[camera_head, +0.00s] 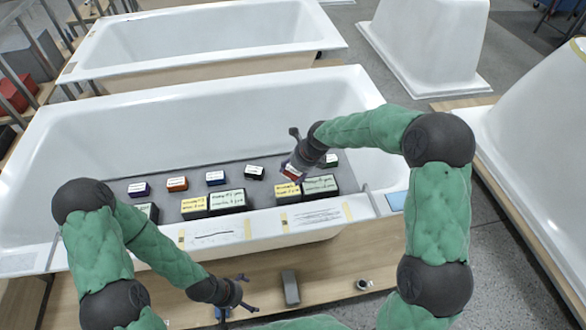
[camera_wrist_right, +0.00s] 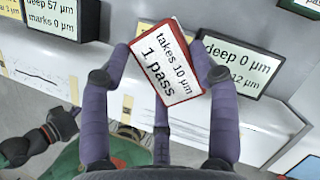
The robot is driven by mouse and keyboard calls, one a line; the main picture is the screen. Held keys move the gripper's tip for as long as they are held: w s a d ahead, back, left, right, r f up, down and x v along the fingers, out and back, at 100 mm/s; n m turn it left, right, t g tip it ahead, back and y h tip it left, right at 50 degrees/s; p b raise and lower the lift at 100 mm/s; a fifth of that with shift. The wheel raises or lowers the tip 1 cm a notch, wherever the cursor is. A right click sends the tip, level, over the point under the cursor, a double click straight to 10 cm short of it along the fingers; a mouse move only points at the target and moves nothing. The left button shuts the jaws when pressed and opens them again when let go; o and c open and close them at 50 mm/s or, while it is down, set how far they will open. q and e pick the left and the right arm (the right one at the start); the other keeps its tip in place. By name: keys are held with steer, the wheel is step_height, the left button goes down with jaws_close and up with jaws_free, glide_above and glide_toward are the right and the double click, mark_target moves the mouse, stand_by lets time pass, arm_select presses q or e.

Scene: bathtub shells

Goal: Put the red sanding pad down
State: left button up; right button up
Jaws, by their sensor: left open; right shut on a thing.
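The red sanding pad (camera_wrist_right: 172,72) has a white label reading "takes 10 µm 1 pass". My right gripper (camera_wrist_right: 160,62) is shut on it, with fingers at its sides, and the pad is tilted in the right wrist view. In the head view the pad (camera_head: 291,171) shows partly beneath my right gripper (camera_head: 296,163), near the yellow block and the right end of the grey board (camera_head: 250,187). The gap between pad and board cannot be told. My left gripper (camera_head: 242,294) is open, low over the wooden ledge in front of the tub, apart from the pad.
On the board stand a purple pad (camera_head: 139,189), an orange pad (camera_head: 177,184), a blue pad (camera_head: 215,178) and a dark pad (camera_head: 255,173). Nearer are labelled yellow (camera_head: 194,207) and green blocks (camera_head: 228,200). The white tub (camera_head: 75,120) surrounds the board. A grey block (camera_head: 290,288) stands on the ledge.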

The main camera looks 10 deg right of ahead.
steer(key=w+f+b, duration=0.1)
steer(key=w+f, duration=0.2)
steer(key=w, duration=0.1)
steer(key=w+d+f+b, duration=0.1)
steer(key=w+f, duration=0.2)
steer(key=w, duration=0.1)
steer(key=w+f+b, duration=0.2)
steer(key=w, duration=0.2)
steer(key=shift+d+f, duration=0.25)
steer(key=shift+f, duration=0.15)
steer(key=shift+w+f, duration=0.15)
steer(key=shift+f, duration=0.1)
step_height(320, 180, down, 3)
steer(key=shift+w+f+b, duration=0.1)
steer(key=shift+f+b, duration=0.1)
steer(key=shift+b, duration=0.95)
steer(key=shift+r, duration=0.1)
steer(key=o, duration=1)
